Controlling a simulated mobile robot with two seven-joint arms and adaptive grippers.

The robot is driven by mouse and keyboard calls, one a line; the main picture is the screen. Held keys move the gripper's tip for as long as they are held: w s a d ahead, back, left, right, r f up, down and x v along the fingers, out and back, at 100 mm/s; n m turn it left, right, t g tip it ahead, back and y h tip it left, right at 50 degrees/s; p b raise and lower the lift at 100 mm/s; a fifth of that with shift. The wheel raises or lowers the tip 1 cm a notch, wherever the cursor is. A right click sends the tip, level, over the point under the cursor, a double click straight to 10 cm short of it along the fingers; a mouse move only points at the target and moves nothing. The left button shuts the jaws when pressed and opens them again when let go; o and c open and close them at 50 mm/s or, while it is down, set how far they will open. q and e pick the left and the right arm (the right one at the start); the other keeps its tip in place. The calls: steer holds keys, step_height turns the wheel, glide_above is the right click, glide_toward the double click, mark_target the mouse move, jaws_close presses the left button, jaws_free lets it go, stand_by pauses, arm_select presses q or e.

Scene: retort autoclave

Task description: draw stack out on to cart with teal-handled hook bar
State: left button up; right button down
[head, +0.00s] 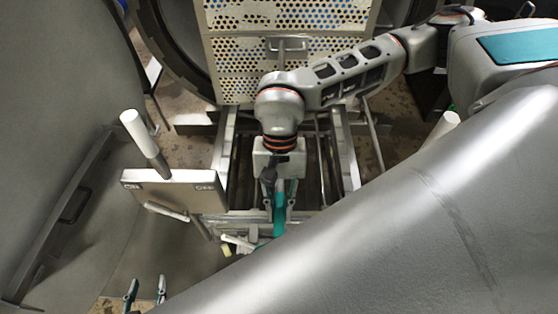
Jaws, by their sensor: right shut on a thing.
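The stack (232,52) of perforated metal trays stands in the round autoclave mouth at the top, with a bar handle (287,47) on its front. The cart (228,150), with two parallel rails, lies below and in front of it. My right gripper (279,203) is over the cart's near end, shut on the teal handle of the hook bar (279,221). The bar's hook end is hidden behind my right wrist, so I cannot tell whether it touches the stack. My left gripper (146,288) is at the bottom left, its fingers apart and empty.
A grey panel (178,192) with a white-topped post (140,132) stands left of the cart. The large open door (62,130) fills the left side. My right arm covers much of the right. A dark ring (180,55) edges the mouth.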

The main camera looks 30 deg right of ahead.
steer(key=shift+s+a, duration=0.3)
steer(key=shift+s, duration=0.55)
steer(key=shift+s+a+b, duration=0.55)
steer(key=shift+s, duration=0.4)
steer(key=shift+s+a+b, duration=0.55)
steer(key=shift+s, duration=0.35)
steer(key=s+a+b, duration=0.1)
steer(key=s, duration=0.1)
steer(key=s+a+b, duration=0.1)
steer(key=s, duration=0.1)
steer(key=shift+a+r, duration=0.1)
steer(key=shift+a, duration=0.2)
steer(key=shift+s+a+b, duration=0.35)
steer(key=shift+s+b, duration=0.15)
steer(key=shift+s, duration=0.15)
steer(key=shift+w+d+b, duration=0.35)
steer(key=shift+w+d, duration=0.05)
steer(key=shift+w, duration=0.3)
